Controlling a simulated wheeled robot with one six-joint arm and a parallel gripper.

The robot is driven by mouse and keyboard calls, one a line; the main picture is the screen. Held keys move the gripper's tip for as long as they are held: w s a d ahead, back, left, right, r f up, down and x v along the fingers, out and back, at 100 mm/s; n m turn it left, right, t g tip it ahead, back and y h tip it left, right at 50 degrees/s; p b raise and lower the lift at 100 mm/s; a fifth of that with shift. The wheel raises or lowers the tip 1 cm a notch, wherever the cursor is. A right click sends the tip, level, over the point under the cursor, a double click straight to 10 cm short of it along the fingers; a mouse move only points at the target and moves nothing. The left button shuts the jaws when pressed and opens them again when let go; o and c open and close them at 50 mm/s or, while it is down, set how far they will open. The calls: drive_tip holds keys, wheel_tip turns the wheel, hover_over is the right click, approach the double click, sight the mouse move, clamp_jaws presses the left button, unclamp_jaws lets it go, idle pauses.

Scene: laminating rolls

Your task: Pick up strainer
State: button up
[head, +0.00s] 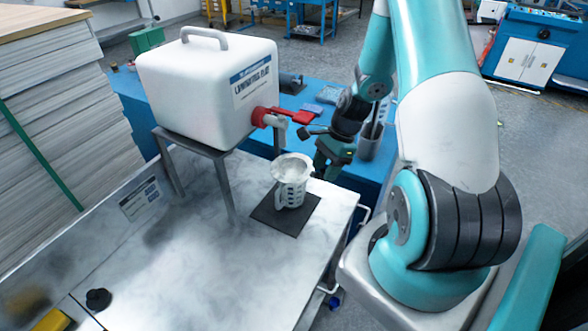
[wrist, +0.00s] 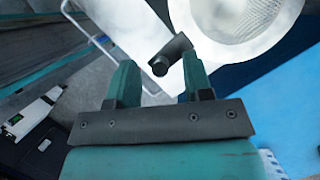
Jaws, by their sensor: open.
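The strainer (head: 292,166) appears to sit in the mouth of a clear measuring jug (head: 290,193) on a dark mat (head: 264,215). In the wrist view, its round pale mesh bowl (wrist: 243,16) is at the top, cut off by the frame edge. Its short dark handle (wrist: 171,54) points toward my gripper. My gripper (head: 322,168) is just right of the jug in the head view. In the wrist view, my gripper (wrist: 158,74) is open, with the handle end between or just beyond the fingertips, closer to the right finger. Contact cannot be told.
A white canister (head: 205,90) with a red tap (head: 270,117) stands on a metal stand left of and above the jug. A grey cup (head: 370,140) stands on the blue table behind my gripper. The marble bench's front (head: 190,265) is mostly clear, with a black knob (head: 98,299).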

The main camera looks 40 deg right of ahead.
clamp_jaws()
drive_tip(key=shift+r, duration=0.1)
idle(0.3)
